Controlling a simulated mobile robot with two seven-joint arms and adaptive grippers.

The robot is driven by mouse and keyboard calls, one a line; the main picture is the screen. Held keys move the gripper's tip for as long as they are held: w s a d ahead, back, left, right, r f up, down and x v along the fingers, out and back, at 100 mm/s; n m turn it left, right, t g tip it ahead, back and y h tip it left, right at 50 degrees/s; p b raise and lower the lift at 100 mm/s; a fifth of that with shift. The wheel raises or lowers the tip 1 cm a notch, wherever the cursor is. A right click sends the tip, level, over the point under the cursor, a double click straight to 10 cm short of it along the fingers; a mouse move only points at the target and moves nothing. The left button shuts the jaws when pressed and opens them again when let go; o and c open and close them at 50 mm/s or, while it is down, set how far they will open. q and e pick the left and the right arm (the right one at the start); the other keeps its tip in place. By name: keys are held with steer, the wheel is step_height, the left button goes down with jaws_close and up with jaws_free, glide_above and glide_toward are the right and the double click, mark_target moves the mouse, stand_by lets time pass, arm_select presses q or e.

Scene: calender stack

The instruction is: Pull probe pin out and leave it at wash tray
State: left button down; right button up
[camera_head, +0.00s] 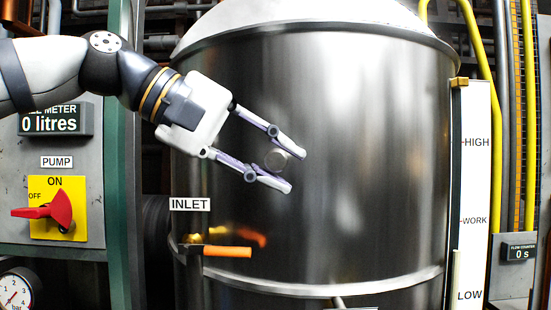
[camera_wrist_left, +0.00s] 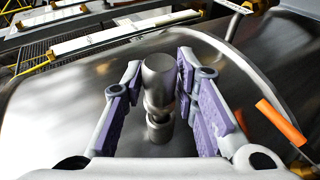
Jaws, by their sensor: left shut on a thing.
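The probe pin (camera_head: 276,160) is a small bright metal piece with a round end, between the fingers of my left gripper (camera_head: 294,171) in front of the steel tank. In the left wrist view the pin (camera_wrist_left: 158,78) shows as a metal cylinder with a narrower neck and a lower collar, standing between the purple finger pads. My left gripper is shut on it. The pin's far end merges with the shiny tank wall, so I cannot tell whether it is still in a socket. The wash tray cannot be made out. My right gripper is not in view.
The steel tank (camera_head: 340,120) fills the middle. An orange-handled inlet valve (camera_head: 228,251) juts out below the gripper. A pump panel with a red switch (camera_head: 45,211) is at left. A white level gauge (camera_head: 472,190) and yellow pipes stand at right.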

mark_target(275, 162)
arm_select(q)
steer(key=shift+s, duration=1.95)
